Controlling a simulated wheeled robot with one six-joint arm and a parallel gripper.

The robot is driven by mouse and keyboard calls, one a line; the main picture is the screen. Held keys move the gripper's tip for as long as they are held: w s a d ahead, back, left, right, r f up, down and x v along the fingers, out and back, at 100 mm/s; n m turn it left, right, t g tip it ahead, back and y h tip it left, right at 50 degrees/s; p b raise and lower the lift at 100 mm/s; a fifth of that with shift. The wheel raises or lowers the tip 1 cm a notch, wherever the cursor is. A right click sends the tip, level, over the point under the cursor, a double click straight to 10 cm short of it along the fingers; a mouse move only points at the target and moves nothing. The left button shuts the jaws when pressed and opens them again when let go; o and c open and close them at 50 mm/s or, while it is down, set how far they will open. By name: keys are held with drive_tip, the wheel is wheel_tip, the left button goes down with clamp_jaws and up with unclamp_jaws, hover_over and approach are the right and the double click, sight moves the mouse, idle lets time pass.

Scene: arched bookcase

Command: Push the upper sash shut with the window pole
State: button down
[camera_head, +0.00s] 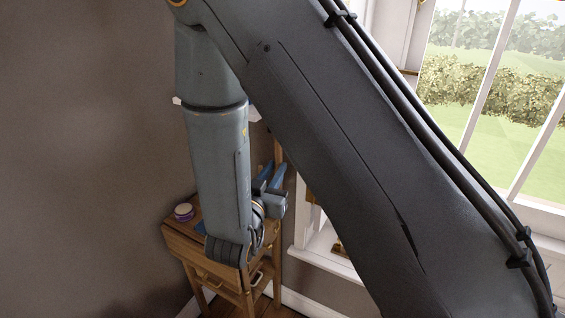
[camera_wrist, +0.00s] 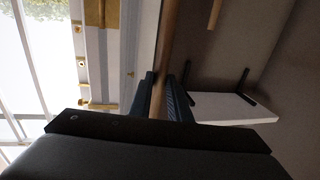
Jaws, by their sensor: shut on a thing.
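My gripper (camera_head: 271,182) is low beside a small wooden stand in the head view, partly behind my own arm. In the wrist view, my gripper (camera_wrist: 163,88) has its two dark blue fingers closed on a round wooden pole, the window pole (camera_wrist: 167,42). The pole runs up out of the top of that view. A thin upright piece of the pole (camera_head: 278,152) shows behind the fingers in the head view; its ends are hidden. The window (camera_head: 490,95) stands at the right, with white bars. I cannot tell how far the upper sash is open.
The wooden stand (camera_head: 186,244) has a purple-and-white jar (camera_head: 184,212) on top. In the wrist view, a white shelf (camera_wrist: 228,108) on dark brackets is right of the gripper, and brass fittings (camera_wrist: 103,106) are on the window frame at left. A bare wall fills the head view's left.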

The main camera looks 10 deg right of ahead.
drive_tip(key=a+r+p+v, duration=0.1)
drive_tip(key=r+p+v, duration=0.1)
drive_tip(key=v, duration=0.9)
drive_tip(key=shift+p, duration=0.8)
idle(0.7)
drive_tip(key=shift+a+r, duration=0.1)
drive_tip(key=shift+a, duration=0.05)
idle(0.4)
